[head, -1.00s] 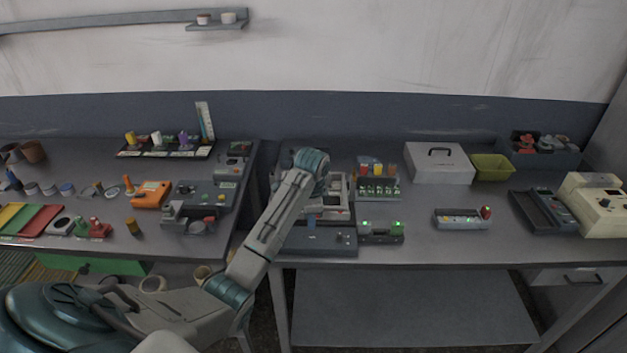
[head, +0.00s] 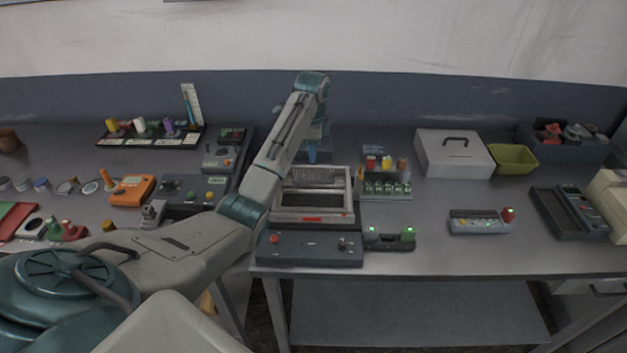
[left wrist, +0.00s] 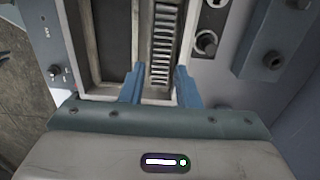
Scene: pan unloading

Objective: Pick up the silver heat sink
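The silver heat sink (head: 310,177) is a finned block at the back of a pale-framed tray (head: 314,215) in the grey bench machine. It shows in the left wrist view (left wrist: 163,40) as a row of ribs along one side of the tray. My left gripper (head: 312,154) points down at the tray's back edge, near the heat sink. In the left wrist view its blue fingers (left wrist: 158,74) are apart, with the heat sink beyond the gap and nothing seen held. My right gripper is out of view.
A control box (head: 310,248) with a red button fronts the tray. A rack of coloured parts (head: 386,180) and a green-lit unit (head: 391,238) stand close right. A white case (head: 454,153) and yellow bin (head: 514,158) are further right. Bench surface between is clear.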

